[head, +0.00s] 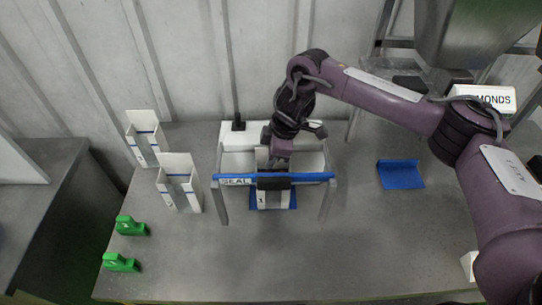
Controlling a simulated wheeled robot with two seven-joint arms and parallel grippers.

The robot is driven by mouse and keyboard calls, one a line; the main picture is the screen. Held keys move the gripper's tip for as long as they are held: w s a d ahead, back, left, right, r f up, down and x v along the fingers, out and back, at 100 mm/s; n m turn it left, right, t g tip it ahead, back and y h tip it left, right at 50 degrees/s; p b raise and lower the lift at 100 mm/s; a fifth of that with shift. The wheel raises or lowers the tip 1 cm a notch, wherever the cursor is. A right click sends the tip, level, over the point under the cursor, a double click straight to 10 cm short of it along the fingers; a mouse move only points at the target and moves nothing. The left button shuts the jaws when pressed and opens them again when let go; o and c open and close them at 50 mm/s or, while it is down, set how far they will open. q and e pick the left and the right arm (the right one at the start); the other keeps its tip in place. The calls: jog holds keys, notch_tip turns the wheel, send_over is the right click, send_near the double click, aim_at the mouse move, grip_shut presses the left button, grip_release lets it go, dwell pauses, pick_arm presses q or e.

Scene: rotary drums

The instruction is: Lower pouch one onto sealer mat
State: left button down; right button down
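A white pouch marked 1 (262,201) stands inside the sealer frame. Its base is at the blue sealer mat (289,203), and I cannot tell whether it touches it. The blue bar marked SEAL (236,181) and its dark middle block cross in front of the pouch. My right gripper (279,154) reaches down behind the bar at the pouch. Its fingertips are hidden, so I cannot tell whether they are shut on the pouch. My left gripper is not in view.
Two white open pouches (144,146) (180,188) stand left of the sealer. Two green blocks (130,227) (121,263) lie at the left edge. Another blue piece (400,175) lies on the right. A metal hopper (470,35) hangs top right. The front bench is clear.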

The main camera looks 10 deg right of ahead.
jog(key=c, duration=1.6)
grip_release()
jog(key=shift+s+r, duration=0.1)
jog(key=shift+s, duration=0.05)
